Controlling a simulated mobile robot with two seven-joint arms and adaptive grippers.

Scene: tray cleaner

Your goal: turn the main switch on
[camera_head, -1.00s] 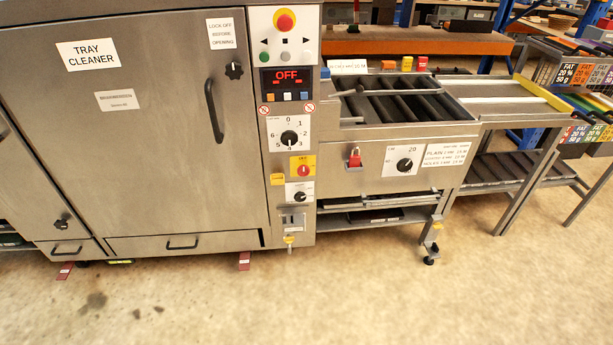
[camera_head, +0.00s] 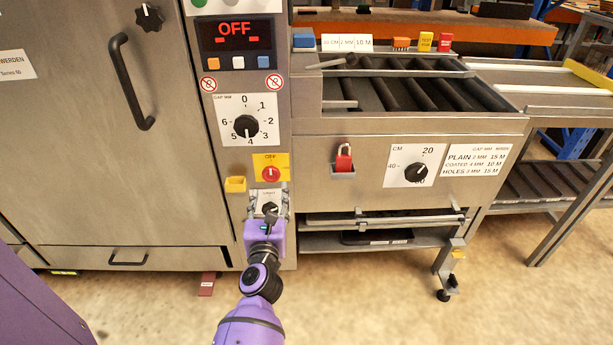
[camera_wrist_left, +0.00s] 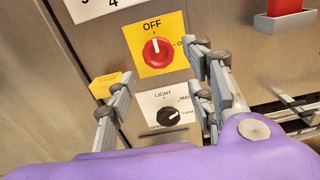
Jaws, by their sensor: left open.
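The main switch is a red rotary knob (camera_head: 271,174) on a yellow plate, on the control column of the tray cleaner. In the left wrist view the red knob (camera_wrist_left: 157,51) has its white mark pointing up at OFF. The display (camera_head: 237,37) reads OFF in red. My left gripper (camera_head: 267,196) is in front of the column, just below the red knob, over the light knob's plate. In the left wrist view its fingers (camera_wrist_left: 164,85) are spread apart and empty, with the black light knob (camera_wrist_left: 167,116) showing between them. My right gripper is not in view.
A yellow holder (camera_head: 235,184) sticks out left of the red knob. A red padlock (camera_head: 343,160) hangs on the panel to the right. The numbered black dial (camera_head: 246,126) is above. A lower tray shelf (camera_head: 380,218) juts out right of my arm.

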